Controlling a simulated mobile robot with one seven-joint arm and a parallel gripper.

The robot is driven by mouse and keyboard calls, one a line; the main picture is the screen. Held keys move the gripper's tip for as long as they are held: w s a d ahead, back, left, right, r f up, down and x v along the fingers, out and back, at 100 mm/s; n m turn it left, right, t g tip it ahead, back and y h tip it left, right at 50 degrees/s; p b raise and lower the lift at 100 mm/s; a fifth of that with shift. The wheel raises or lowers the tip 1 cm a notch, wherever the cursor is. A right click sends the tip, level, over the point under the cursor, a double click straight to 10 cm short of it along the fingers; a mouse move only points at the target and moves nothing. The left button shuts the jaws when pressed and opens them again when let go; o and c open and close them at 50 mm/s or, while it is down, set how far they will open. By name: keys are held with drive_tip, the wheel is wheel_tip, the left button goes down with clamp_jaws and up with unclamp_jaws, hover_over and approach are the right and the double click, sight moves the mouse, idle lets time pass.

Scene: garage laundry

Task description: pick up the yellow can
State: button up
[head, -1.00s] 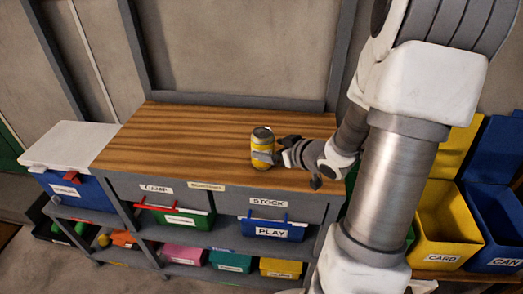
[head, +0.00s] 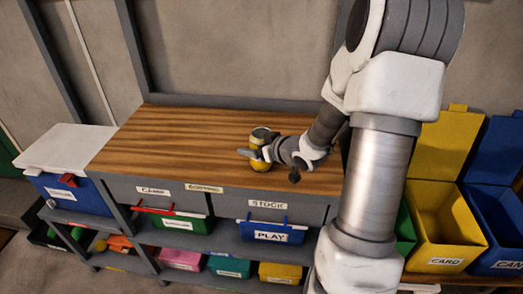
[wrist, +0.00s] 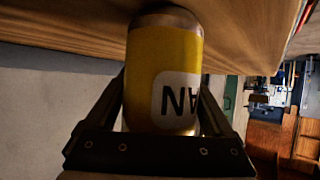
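The yellow can (head: 263,137) has a metal rim and stands upright on the wooden worktop, towards its right side.
The wooden worktop (head: 190,140) is otherwise clear. A white-lidded blue box (head: 70,185) is at the left. Labelled bins fill the shelves below. Open yellow (head: 440,220) and blue (head: 500,220) bins stand at the right. A wall frame rises behind the worktop.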

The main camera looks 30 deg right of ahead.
drive_tip(key=c, duration=0.9)
drive_tip(key=shift+o, duration=0.2)
drive_tip(key=shift+r, duration=0.1)
